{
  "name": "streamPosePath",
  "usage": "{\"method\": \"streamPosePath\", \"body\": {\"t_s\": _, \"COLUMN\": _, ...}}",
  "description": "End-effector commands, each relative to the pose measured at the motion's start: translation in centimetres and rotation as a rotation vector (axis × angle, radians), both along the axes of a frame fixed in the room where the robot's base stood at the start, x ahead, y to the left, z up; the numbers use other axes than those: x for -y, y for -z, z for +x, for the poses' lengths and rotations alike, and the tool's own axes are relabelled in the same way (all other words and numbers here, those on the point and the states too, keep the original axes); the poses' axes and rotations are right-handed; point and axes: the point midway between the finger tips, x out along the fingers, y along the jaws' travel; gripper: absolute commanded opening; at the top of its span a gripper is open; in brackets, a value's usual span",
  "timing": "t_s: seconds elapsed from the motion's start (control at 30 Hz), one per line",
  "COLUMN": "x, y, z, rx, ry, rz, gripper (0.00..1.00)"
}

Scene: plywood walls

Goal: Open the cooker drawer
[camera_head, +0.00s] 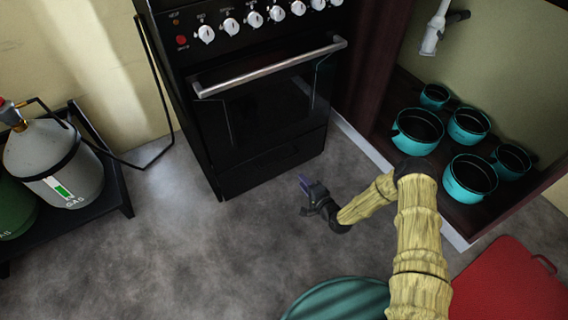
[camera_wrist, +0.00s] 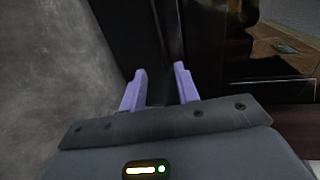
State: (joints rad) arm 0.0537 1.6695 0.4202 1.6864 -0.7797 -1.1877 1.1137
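The black cooker (camera_head: 245,85) stands against the wall in the head view. Its drawer (camera_head: 272,165) is the low black front panel under the oven door, and it looks closed, flush with the cooker front. My gripper (camera_head: 304,186) is in front of the drawer's lower right part, pointing toward the cooker. In the wrist view my gripper (camera_wrist: 158,82) shows two purple fingers spread apart with nothing visible between them. A dark cooker surface (camera_wrist: 130,30) lies just beyond the fingertips. I cannot tell whether they touch it.
The oven door handle (camera_head: 270,68) runs above the drawer. An open cabinet with several teal pots (camera_head: 470,177) is on the right. Gas cylinders (camera_head: 60,160) stand on a black rack at left. A red board (camera_head: 510,285) and a teal round object (camera_head: 340,300) are near the front. Floor before the cooker is clear.

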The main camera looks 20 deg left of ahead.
Motion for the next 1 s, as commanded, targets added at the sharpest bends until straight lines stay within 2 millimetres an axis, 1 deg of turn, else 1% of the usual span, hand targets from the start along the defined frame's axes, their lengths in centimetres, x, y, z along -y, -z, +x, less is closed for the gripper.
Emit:
{"method": "streamPosePath", "body": {"t_s": 0.03, "x": -0.8, "y": 0.6, "z": 0.6, "rx": 0.003, "ry": -0.003, "rz": 0.0, "gripper": 0.31}}
{"method": "streamPosePath", "body": {"t_s": 0.7, "x": -9.5, "y": 3.0, "z": 8.0, "rx": 0.003, "ry": -0.002, "rz": 0.0, "gripper": 0.31}}
{"method": "streamPosePath", "body": {"t_s": 0.83, "x": -10.5, "y": 3.1, "z": 8.9, "rx": 0.003, "ry": 0.0, "rz": 0.0, "gripper": 0.31}}
{"method": "streamPosePath", "body": {"t_s": 1.0, "x": -11.0, "y": 3.0, "z": 9.3, "rx": 0.0, "ry": 0.0, "rz": 0.0, "gripper": 0.31}}
